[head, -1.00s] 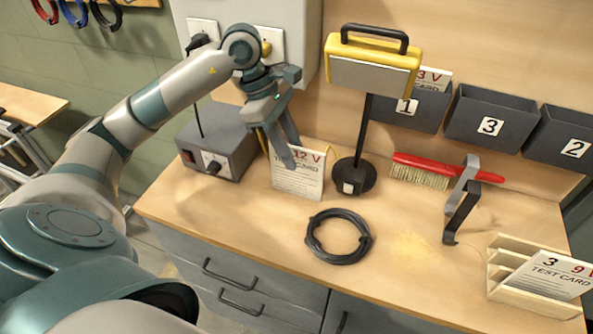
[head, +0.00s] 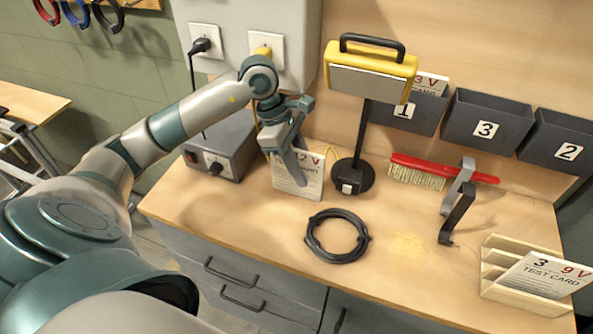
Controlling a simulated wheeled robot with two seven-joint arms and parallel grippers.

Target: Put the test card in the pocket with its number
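A white test card (head: 298,190) marked 12 V stands upright on the bench beside the grey power box; its left upper part is hidden by my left gripper (head: 303,165). The gripper points down at the card with its fingers apart, one in front and the other near the top edge. Another test card (head: 548,275) marked 3 and 9 V leans in a wooden rack (head: 497,262) at right. Dark wall pockets read 1 (head: 425,118), 3 (head: 470,112) and 2 (head: 545,133). A card (head: 431,84) marked 3 V sticks up from pocket 1. My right gripper is out of view.
A yellow lamp (head: 370,72) on a black stand (head: 353,180) rises right of the gripper, partly before pocket 1. The power box (head: 222,147) is at left. A black cable coil (head: 338,236), red brush (head: 420,170) and grey-black bracket (head: 457,205) lie on the bench.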

